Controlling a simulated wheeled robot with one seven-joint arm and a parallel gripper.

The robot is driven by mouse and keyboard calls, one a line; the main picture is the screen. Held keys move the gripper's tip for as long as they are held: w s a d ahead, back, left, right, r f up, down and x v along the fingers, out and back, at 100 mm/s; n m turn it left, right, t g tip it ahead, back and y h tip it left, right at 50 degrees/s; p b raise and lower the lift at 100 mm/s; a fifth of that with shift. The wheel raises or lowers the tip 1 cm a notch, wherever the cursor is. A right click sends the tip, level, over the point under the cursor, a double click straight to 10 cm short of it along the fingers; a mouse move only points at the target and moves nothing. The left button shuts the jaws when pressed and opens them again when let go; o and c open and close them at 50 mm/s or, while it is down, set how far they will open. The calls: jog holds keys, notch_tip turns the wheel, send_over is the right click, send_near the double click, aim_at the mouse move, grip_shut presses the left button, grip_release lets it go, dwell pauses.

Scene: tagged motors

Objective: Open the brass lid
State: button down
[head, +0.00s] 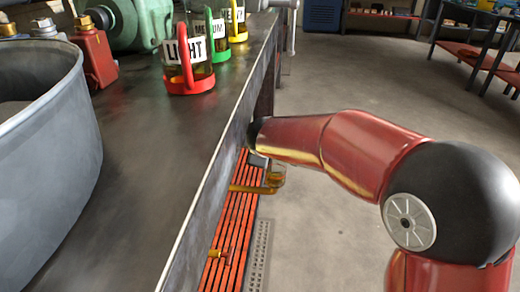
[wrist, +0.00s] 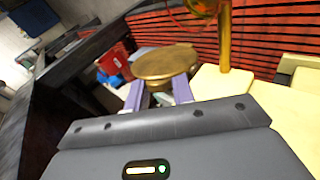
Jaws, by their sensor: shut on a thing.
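A round brass lid (wrist: 165,64) shows in the wrist view, just beyond my gripper's purple fingers (wrist: 159,94). The fingers are shut at its near edge, with the brass disc between and above their tips. Whether a hinge or a vessel lies under the lid is hidden. In the head view, my red arm reaches to the side of the workbench, and my gripper's fingers are hidden there. The lid cannot be made out in the head view.
A steel workbench (head: 140,150) carries oil jugs, including a red-based one labelled LIGHT (head: 187,62), and a grey tub (head: 45,150). Beside the bench are an orange slatted grating (head: 232,225), a yellow pipe (head: 250,189) and a small glass cup (head: 275,177). Open floor lies right.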

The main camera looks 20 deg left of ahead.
jog(key=c, duration=1.2)
grip_release()
jog(key=shift+s+r, duration=0.1)
jog(key=s+d+b, duration=0.2)
jog(key=s+d, duration=0.3)
jog(key=s, duration=0.6)
jog(key=shift+s+d+r, duration=0.2)
jog(key=shift+d+r, duration=0.05)
